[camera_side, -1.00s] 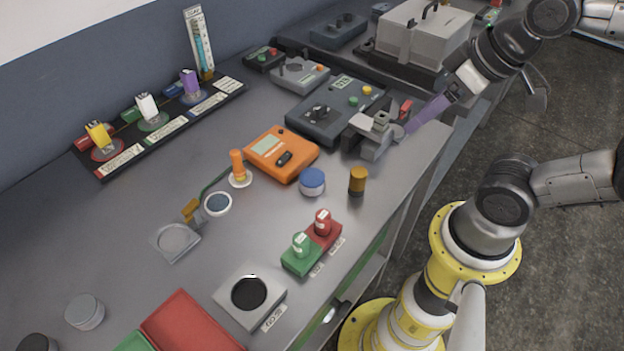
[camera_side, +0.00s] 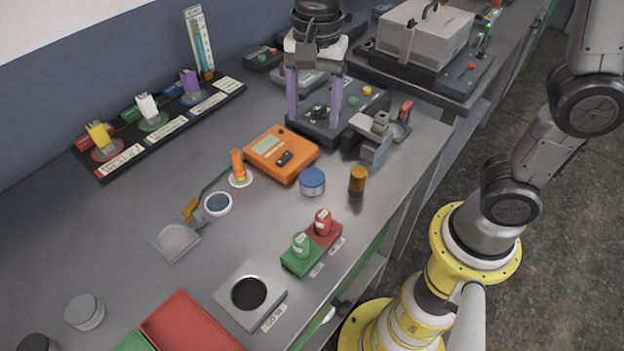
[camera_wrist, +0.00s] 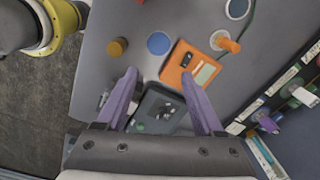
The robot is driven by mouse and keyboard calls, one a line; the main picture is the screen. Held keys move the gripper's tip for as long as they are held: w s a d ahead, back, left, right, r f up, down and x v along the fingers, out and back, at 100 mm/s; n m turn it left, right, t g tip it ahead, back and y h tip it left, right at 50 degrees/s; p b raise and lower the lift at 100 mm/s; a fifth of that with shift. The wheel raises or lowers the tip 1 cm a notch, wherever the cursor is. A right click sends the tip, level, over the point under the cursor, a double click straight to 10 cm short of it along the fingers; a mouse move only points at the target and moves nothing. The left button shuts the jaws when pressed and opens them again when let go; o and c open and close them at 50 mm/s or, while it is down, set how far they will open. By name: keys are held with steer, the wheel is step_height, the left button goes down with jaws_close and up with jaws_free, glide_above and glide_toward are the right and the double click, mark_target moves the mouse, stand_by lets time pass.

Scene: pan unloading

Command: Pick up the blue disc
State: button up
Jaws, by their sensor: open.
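A round blue-topped piece with a pale side (camera_side: 312,181) stands on the grey bench, right of the orange meter. It also shows as a flat blue circle in the wrist view (camera_wrist: 159,43). My gripper (camera_side: 315,115) points down with purple fingers apart and empty, above the dark control box and behind the blue-topped piece. In the wrist view my gripper (camera_wrist: 160,75) frames that dark box.
The orange meter (camera_side: 281,153) and a brown-orange cylinder (camera_side: 357,180) flank the blue-topped piece. An orange peg (camera_side: 237,167) stands by the white-rimmed dish. A grey clamp (camera_side: 372,140) and the dark control box (camera_side: 335,118) lie behind.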

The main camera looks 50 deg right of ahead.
mark_target(312, 177)
steer(key=f, duration=1.4)
steer(key=shift+s+a+f, duration=0.1)
steer(key=shift+a+f, duration=0.3)
jaws_close()
